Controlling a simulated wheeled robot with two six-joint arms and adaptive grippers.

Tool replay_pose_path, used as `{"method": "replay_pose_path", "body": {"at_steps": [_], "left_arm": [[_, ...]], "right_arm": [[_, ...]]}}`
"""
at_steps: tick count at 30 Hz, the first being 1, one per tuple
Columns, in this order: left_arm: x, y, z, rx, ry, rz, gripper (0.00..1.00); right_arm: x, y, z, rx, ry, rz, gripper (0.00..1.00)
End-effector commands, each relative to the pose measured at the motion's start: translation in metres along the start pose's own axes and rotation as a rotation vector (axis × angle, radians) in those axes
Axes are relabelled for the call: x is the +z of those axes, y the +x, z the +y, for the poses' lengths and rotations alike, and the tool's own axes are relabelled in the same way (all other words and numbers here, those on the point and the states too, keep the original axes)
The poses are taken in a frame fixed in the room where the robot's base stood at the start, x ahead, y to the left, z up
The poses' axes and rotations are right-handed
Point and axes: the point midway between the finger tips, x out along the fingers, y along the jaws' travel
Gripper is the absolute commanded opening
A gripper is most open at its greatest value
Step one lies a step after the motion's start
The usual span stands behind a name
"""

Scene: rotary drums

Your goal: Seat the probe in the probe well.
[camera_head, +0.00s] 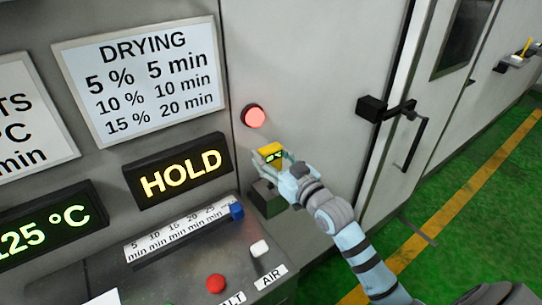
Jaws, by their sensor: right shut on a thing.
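The probe (270,150) is a small yellow body with a little dark display, in front of the grey machine panel. My right gripper (272,160) is shut on it, its arm coming in from the lower right. A dark green-black block (265,201) sticks out from the panel just below the gripper; it may be the probe well, but no opening shows. The probe's lower end is hidden by the gripper and block, so I cannot tell whether it is in the block or above it. My left gripper is not in view.
A lit red lamp (254,117) is just above the probe. A HOLD display (179,174) and a time slider with a blue knob (237,212) lie left. A console with a red button (216,284) is below. A black door handle (388,109) is right.

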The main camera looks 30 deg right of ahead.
Motion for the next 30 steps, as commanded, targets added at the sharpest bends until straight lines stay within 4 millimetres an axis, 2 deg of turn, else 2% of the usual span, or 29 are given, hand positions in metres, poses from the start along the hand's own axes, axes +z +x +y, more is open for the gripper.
{"method": "replay_pose_path", "body": {"at_steps": [30], "left_arm": [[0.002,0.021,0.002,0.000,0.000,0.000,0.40]], "right_arm": [[0.026,0.000,0.000,0.000,0.000,0.001,0.18]]}}
